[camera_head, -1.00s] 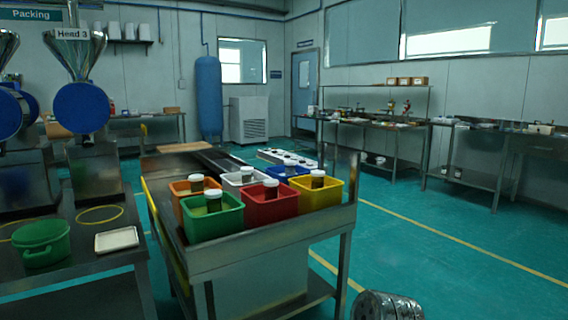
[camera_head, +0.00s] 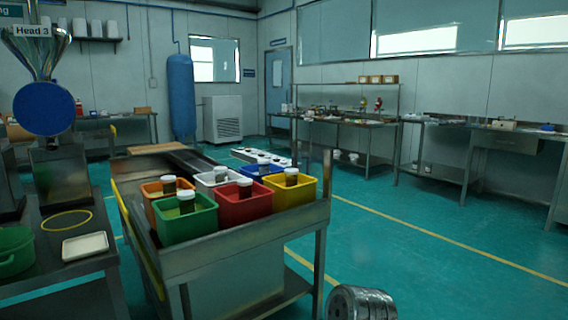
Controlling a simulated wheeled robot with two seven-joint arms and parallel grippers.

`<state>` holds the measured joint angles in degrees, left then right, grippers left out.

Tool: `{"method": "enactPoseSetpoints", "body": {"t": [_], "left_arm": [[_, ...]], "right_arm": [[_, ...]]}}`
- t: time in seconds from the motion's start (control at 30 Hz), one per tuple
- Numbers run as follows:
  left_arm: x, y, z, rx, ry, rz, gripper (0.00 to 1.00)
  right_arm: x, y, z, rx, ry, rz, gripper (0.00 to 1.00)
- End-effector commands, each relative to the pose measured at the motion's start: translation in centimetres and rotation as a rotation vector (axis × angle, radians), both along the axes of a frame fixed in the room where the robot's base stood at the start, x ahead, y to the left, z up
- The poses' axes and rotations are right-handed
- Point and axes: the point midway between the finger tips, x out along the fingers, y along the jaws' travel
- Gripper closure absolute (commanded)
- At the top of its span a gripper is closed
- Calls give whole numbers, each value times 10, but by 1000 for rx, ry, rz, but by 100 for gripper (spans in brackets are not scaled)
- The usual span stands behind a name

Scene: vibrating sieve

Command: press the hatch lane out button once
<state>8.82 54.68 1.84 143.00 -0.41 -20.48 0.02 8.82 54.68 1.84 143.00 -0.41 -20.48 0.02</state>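I cannot make out a hatch lane out button in this view. A long white panel or tray (camera_head: 243,153) with several dark spots lies beyond the cart, too small to tell what the spots are. A metal cart (camera_head: 255,240) stands in the middle foreground with several coloured bins on it, including a green bin (camera_head: 186,225), a red bin (camera_head: 243,207) and a yellow bin (camera_head: 291,194). Jars with white lids stand in the bins.
A ribbed metal cylinder (camera_head: 361,303) is at the bottom edge, right of the cart. A bench with a white tray (camera_head: 85,246) and a green tub (camera_head: 14,252) is at left. Workbenches (camera_head: 340,124) line the back wall. The green floor (camera_head: 440,270) at right is clear.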

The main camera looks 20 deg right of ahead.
Motion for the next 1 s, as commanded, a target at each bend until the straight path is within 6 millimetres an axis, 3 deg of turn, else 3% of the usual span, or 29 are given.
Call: {"method": "enactPoseSetpoints", "body": {"t": [0.07,0.3,1.0], "left_arm": [[0,0,0,0,0,0,57],[0,0,0,0,0,0,57],[0,0,0,0,0,0,57]], "right_arm": [[0,0,0,0,0,0,64],[0,0,0,0,0,0,100],[0,0,0,0,0,0,100]]}}
